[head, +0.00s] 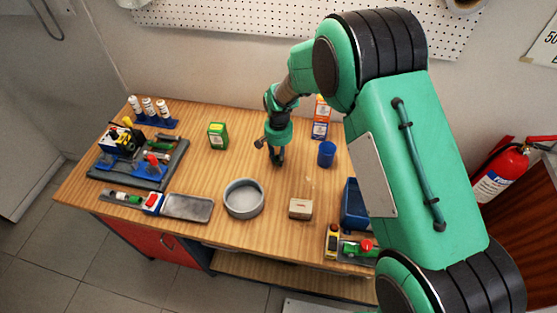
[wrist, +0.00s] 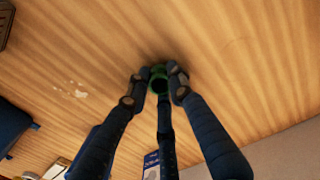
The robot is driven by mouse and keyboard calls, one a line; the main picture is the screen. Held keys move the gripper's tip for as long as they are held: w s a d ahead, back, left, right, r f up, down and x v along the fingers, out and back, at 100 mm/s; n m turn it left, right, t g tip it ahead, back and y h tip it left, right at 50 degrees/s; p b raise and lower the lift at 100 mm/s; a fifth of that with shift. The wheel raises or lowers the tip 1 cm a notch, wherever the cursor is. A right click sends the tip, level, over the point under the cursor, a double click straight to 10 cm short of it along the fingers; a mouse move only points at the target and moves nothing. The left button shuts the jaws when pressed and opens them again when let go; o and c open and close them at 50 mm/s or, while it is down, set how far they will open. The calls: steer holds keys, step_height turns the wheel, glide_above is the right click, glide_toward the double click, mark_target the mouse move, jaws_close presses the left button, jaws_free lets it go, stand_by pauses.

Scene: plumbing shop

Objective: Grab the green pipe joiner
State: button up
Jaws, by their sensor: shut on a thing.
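The green pipe joiner (wrist: 158,80) shows in the wrist view as a small dark green ring-like piece between my fingertips. My gripper (wrist: 159,84) is shut on it, with fingers on both sides, low over or at the wooden tabletop. In the head view my gripper (head: 276,157) points down at the back middle of the workbench, and the joiner cannot be made out there. Whether the joiner still touches the table cannot be told.
On the workbench (head: 200,232), a blue cup (head: 326,154) and an orange-and-blue box (head: 321,118) stand right of my gripper. A green box (head: 217,136) stands to its left. A grey round dish (head: 243,198) and a small cardboard box (head: 300,208) are in front. A blue bin (head: 354,205) is at right.

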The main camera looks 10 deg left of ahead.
step_height(320, 180, up, 10)
steer(key=p, duration=0.1)
stand_by(0.7)
stand_by(0.5)
